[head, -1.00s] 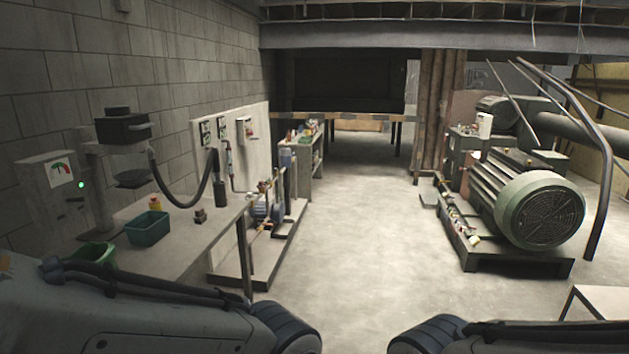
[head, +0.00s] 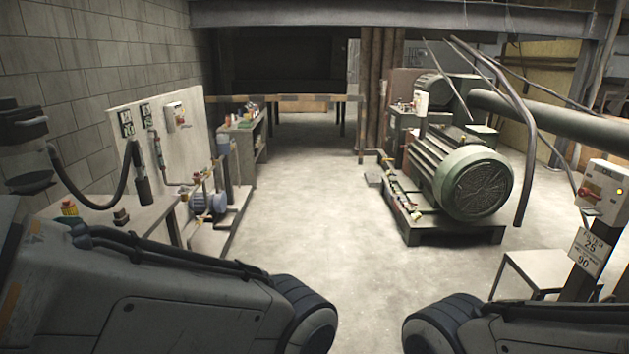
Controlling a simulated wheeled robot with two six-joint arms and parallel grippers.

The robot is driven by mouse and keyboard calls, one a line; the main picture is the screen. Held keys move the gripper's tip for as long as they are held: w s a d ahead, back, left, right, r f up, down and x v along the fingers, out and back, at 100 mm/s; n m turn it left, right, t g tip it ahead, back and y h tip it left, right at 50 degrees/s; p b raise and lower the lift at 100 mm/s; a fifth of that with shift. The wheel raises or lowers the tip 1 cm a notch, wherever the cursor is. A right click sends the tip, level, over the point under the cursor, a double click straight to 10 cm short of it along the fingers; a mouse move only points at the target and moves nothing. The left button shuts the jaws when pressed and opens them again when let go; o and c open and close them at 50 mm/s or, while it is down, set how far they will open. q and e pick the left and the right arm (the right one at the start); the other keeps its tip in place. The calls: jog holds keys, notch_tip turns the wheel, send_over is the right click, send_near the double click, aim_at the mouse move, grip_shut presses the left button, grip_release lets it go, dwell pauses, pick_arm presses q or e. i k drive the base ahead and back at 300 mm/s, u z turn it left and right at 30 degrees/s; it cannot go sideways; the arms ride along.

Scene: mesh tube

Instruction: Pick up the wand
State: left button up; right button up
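A dark cylindrical piece (head: 142,190), perhaps the wand, stands upright at the end of a black curved hose (head: 95,190) at the left. The hose runs from a dark-topped device (head: 22,130) at the left edge. The piece seems to be at the back edge of a grey table (head: 100,215); I cannot tell whether it rests there or hangs. My two arms cross the bottom of the view, the left one hiding the front of the table. Neither gripper shows.
Open concrete floor (head: 300,220) runs down the middle. Pipework with a blue pump (head: 211,204) stands beyond the table. A large green motor (head: 470,185) is at the right. A low white table (head: 530,272) and a control box on a post (head: 603,192) are at the near right.

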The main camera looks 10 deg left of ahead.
aim_at(136, 156)
jog(key=u, duration=0.05)
jog(key=i, duration=2)
jog(key=u, duration=0.75)
jog(key=i, duration=1.15)
jog(key=u, duration=1.65)
jog(key=i, duration=0.85)
jog(key=u, duration=0.75)
